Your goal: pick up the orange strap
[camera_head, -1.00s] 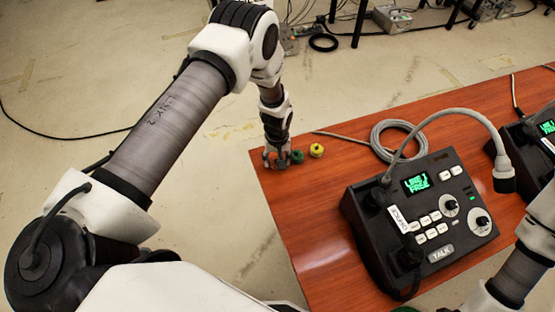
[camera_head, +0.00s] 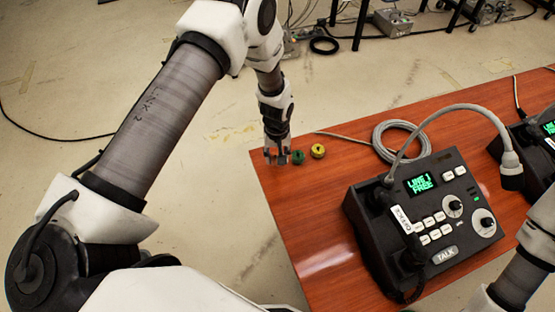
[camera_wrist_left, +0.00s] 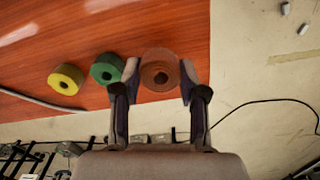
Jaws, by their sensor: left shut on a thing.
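The orange strap is a brownish-orange roll with a dark centre hole; in the left wrist view the orange strap (camera_wrist_left: 160,70) sits between the two fingers of my left gripper (camera_wrist_left: 160,82). The fingers press on it from both sides. In the head view my left gripper (camera_head: 277,157) is at the table's far left corner and mostly hides the strap. Whether the strap touches the table is hard to tell. My right gripper is out of view; only part of that arm shows at the right edge.
A green roll (camera_head: 298,157) lies close beside my left gripper, with a yellow roll (camera_head: 318,151) beyond it. A paging phone (camera_head: 430,220) with a coiled grey cable (camera_head: 398,134) stands right of them. The wooden table (camera_head: 300,220) is bare in front of the rolls.

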